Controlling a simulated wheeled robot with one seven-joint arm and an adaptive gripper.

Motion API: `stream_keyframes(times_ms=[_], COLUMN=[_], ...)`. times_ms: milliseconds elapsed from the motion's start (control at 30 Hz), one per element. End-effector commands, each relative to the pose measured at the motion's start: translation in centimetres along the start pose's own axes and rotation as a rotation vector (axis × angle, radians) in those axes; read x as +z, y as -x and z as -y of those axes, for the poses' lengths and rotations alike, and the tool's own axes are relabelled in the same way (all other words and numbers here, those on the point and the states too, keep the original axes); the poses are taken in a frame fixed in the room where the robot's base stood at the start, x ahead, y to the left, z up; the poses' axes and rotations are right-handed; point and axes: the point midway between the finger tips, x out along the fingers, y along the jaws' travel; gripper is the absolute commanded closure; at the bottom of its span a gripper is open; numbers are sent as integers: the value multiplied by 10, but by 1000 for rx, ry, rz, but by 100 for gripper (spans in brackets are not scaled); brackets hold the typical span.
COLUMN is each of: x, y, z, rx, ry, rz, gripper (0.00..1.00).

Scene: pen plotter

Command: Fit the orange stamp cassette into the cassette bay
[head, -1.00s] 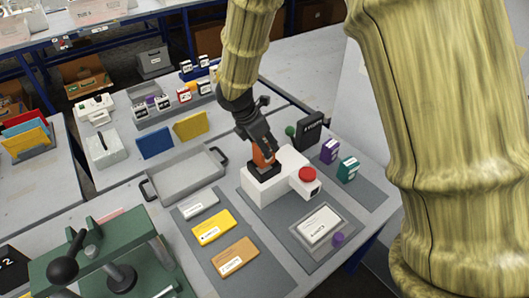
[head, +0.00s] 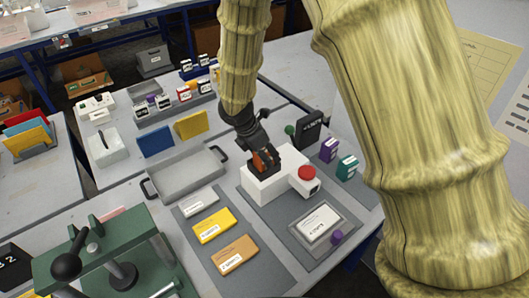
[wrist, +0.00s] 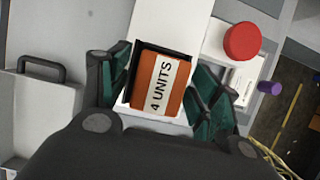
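The orange stamp cassette (wrist: 158,84), labelled "4 UNITS", sits in the dark-rimmed cassette bay (wrist: 168,44) on top of the white stamp unit (head: 262,187). A dark strip of the bay shows along its left and far edges in the wrist view. I cannot tell how deep it sits. My gripper (wrist: 160,88) is directly over the bay, with one green-padded finger on each side of the cassette. Narrow gaps show between the fingers and the cassette, so it looks open around it. In the head view my gripper (head: 265,160) partly hides the cassette and bay.
A red button (head: 307,173) is on the unit's right side. A plate with a white card (head: 319,224) lies in front. Purple (head: 328,150) and green (head: 347,168) cassettes stand to the right, near a black block (head: 309,128). A grey tray (head: 186,173) is to the left.

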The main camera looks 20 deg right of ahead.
Motion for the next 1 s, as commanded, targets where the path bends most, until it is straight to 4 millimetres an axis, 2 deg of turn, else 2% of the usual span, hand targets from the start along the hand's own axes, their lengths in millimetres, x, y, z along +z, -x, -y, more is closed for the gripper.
stream_keyframes(times_ms=[267, 467, 1000], x=[1, 2, 1], y=[1, 14, 96], z=[0, -1, 0], rx=[0, 3, 3], ry=[0, 0, -1], rz=[0, 0, 0], gripper=[36, 36, 36])
